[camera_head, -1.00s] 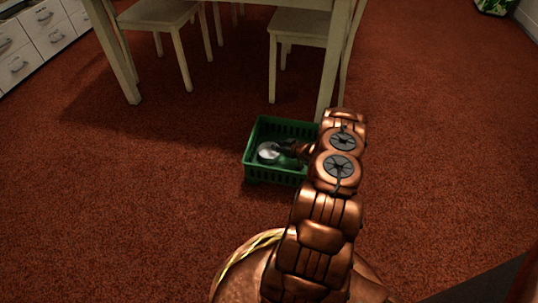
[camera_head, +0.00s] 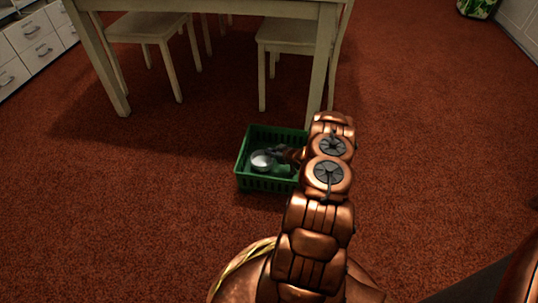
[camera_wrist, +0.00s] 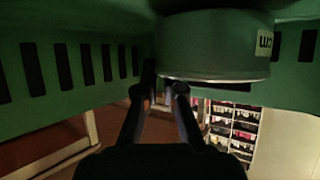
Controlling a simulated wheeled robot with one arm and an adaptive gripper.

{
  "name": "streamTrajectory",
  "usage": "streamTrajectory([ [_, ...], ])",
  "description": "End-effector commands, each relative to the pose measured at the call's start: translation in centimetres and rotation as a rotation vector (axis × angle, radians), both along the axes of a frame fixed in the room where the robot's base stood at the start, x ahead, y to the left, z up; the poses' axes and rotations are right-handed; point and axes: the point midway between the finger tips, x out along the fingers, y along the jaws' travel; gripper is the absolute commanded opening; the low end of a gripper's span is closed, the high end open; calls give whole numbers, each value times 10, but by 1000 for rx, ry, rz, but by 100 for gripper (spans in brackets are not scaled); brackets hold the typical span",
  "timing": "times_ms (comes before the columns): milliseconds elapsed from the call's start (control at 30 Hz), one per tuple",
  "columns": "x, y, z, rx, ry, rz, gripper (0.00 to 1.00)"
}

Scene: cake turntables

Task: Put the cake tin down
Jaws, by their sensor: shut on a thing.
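The cake tin (camera_head: 262,161) shows as a small pale round tin inside a green basket (camera_head: 240,178) on the floor. In the wrist view the tin (camera_wrist: 215,45) is large and close, tinted green, with a rim along its lower edge and a pale label at its right. My gripper (camera_head: 276,153) reaches into the basket from the right and is shut on the tin's edge. Its two dark fingers (camera_wrist: 159,91) show at that edge in the wrist view. I cannot tell whether the tin touches the basket floor. My arm hides the basket's right side.
The slatted basket walls (camera_wrist: 70,75) stand close around the gripper. A pale table (camera_head: 318,70) and chairs (camera_head: 285,32) stand behind the basket. White drawers (camera_head: 35,45) are at the far left. The red carpet left of the basket is clear.

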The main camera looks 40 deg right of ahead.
Motion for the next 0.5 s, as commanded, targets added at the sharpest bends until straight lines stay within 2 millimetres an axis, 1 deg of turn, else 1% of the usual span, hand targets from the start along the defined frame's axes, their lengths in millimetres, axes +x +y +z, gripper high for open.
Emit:
streamTrajectory([
  [33, 0, 0, 10, -1, -1, 0, 0],
  [167, 0, 0, 31, 0, -1, 0, 0],
  [300, 1, 0, 57, -1, -1, 0, 0],
  [400, 1, 0, 72, -1, -1, 0, 0],
  [500, 1, -1, 84, -2, -2, 1, 0],
])
